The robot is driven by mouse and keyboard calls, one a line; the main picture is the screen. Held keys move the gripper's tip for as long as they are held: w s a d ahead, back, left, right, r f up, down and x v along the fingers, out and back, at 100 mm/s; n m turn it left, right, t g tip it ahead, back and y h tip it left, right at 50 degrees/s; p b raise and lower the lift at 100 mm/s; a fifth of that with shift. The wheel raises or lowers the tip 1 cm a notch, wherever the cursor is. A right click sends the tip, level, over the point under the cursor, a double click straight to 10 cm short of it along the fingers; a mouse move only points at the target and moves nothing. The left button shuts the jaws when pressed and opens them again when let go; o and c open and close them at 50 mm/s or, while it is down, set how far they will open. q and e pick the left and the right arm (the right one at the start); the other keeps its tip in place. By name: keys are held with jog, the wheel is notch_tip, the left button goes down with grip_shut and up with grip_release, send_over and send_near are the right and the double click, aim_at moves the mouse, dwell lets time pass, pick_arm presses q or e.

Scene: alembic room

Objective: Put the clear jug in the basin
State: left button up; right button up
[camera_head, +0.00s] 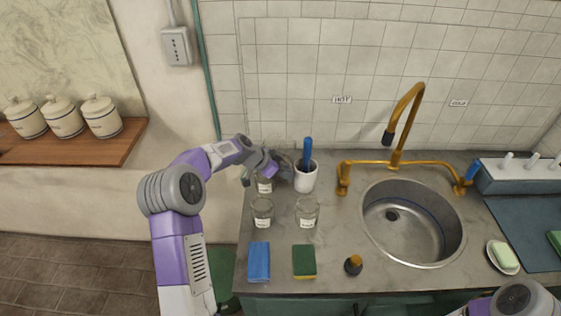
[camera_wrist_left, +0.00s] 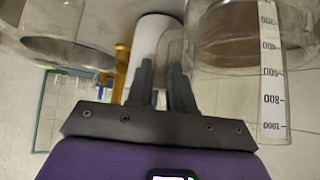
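The clear jug (camera_head: 285,161) stands at the back left of the counter, partly hidden by my left gripper (camera_head: 273,168). In the left wrist view the jug (camera_wrist_left: 225,40), with its printed scale, fills the upper right. My left gripper (camera_wrist_left: 162,80) has its fingers close together beside the jug, at what looks like its clear handle, with a narrow gap between them. The basin (camera_head: 413,224) is a round steel sink, empty, at the right of the counter. My right gripper is out of view; part of that arm shows at the lower right.
A white crock (camera_head: 305,178) with a blue-handled tool stands right of the jug. Labelled glass jars (camera_head: 262,212) (camera_head: 307,212) stand in front. The brass tap (camera_head: 399,120) rises behind the basin.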

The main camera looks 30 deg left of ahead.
pick_arm(q)
grip_shut()
jog(key=shift+w+r, duration=0.1)
dwell(1.0)
